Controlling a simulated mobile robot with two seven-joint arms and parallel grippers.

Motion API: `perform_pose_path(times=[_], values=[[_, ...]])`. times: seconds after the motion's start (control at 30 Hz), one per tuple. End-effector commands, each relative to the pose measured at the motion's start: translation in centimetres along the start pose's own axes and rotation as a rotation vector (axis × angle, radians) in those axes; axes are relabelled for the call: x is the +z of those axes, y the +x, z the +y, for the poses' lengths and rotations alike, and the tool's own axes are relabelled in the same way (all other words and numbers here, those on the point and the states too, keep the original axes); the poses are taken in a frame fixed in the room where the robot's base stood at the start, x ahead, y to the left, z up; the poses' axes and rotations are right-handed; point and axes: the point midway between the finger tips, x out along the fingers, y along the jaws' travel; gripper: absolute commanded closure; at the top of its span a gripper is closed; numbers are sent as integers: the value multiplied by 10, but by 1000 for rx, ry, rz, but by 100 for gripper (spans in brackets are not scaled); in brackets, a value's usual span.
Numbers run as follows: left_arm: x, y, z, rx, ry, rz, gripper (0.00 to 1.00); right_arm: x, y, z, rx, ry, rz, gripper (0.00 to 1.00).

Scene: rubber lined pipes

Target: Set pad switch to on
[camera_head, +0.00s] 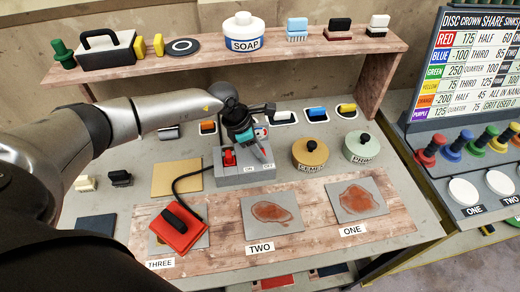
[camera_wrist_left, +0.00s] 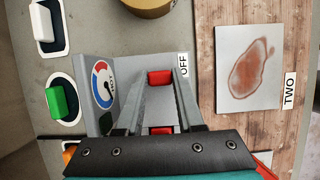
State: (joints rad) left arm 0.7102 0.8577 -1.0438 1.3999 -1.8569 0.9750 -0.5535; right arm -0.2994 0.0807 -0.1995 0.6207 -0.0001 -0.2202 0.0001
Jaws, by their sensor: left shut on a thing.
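The pad switch is a grey box (camera_head: 245,176) on the bench, with ON and OFF labels on its front and a red part (camera_head: 229,157) at its ON side. A black cable runs from it to a red pad (camera_head: 180,228) with a black handle. My left gripper (camera_head: 263,155) reaches down over the box at the OFF side. In the left wrist view its fingers are shut on a red switch piece (camera_wrist_left: 160,77) near the OFF label; another red part shows lower, partly hidden by the gripper. My right gripper is not in view.
A round gauge (camera_wrist_left: 103,85) stands on the box's back panel. Two round tins, one tan (camera_head: 310,153) and one pale green (camera_head: 361,147), stand to the right. Stained tiles lie in front on the wooden board (camera_head: 310,245). A wooden shelf (camera_head: 200,58) with a soap jar stands behind.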

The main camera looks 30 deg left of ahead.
Motion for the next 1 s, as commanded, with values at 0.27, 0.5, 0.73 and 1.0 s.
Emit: perform_pose_path(times=[0.27, 0.5, 0.73, 1.0], values=[[1, 0, 0, 0, 0, -2, 100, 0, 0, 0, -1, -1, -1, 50], [-18, -7, 0, 0, -2, 1, 100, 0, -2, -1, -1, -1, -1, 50], [-32, -14, 0, 0, 1, 0, 100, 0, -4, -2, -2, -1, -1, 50], [-33, -14, 1, 1, 0, 4, 53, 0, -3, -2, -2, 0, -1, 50]])
